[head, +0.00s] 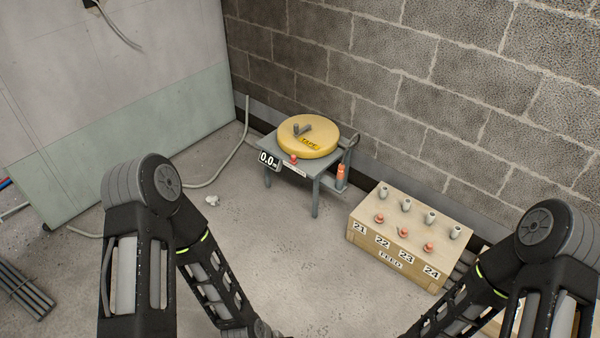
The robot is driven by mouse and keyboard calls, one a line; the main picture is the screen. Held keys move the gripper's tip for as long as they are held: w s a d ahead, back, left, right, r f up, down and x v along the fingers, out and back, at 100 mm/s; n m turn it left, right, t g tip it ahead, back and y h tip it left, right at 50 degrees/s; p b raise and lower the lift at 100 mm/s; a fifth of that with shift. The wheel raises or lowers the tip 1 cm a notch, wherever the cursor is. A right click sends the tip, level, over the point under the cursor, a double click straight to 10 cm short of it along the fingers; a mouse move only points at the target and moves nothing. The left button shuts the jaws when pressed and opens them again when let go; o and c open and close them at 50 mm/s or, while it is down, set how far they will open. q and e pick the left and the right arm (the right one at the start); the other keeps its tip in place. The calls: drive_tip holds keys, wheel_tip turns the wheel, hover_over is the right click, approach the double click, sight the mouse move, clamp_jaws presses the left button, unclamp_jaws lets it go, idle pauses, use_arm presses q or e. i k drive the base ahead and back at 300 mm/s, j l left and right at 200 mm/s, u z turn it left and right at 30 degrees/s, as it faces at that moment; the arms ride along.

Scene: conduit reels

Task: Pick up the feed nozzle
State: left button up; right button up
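A small table (316,182) with a yellow round reel marked TAPE (309,134) stands against the block wall. An orange cylindrical piece (341,172) sits upright at the table's right side, by a grey bracket; it may be the feed nozzle, but I cannot tell for sure. A wooden box labelled FEED (391,257) stands to the right, with several grey stubs and red-orange pieces on top, above the numbers 21 to 24. Both my arms reach down past the bottom edge of the head view. Neither gripper shows, and both arms are well short of the table in the picture.
A display reading 0.0 (268,160) is on the table's front left. A small white object (212,200) lies on the floor. A grey conduit (236,150) runs along the left panel. Dark rods (22,290) lie at the far left. The middle floor is clear.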

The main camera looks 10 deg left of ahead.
sight(340, 175)
drive_tip(key=z, duration=0.4)
drive_tip(key=i+j+z, duration=0.1)
drive_tip(key=z, duration=0.25)
drive_tip(key=j+z, duration=0.1)
drive_tip(key=z, duration=0.65)
drive_tip(key=i+j+z, duration=0.1)
drive_tip(key=j+z, duration=0.25)
drive_tip(key=j, duration=0.3)
drive_tip(key=j+z, duration=0.3)
drive_tip(key=j, duration=0.4)
drive_tip(key=j+z, duration=0.35)
drive_tip(key=j, duration=0.3)
drive_tip(key=k+j+z, duration=0.15)
drive_tip(key=j+z, duration=0.2)
drive_tip(key=j, duration=0.3)
drive_tip(key=k+j, duration=0.1)
drive_tip(key=j, duration=0.35)
drive_tip(key=k+j, duration=0.1)
drive_tip(key=j, duration=0.3)
drive_tip(key=k+j, duration=0.15)
drive_tip(key=j, duration=0.3)
drive_tip(key=k+j, duration=0.1)
drive_tip(key=j, duration=0.35)
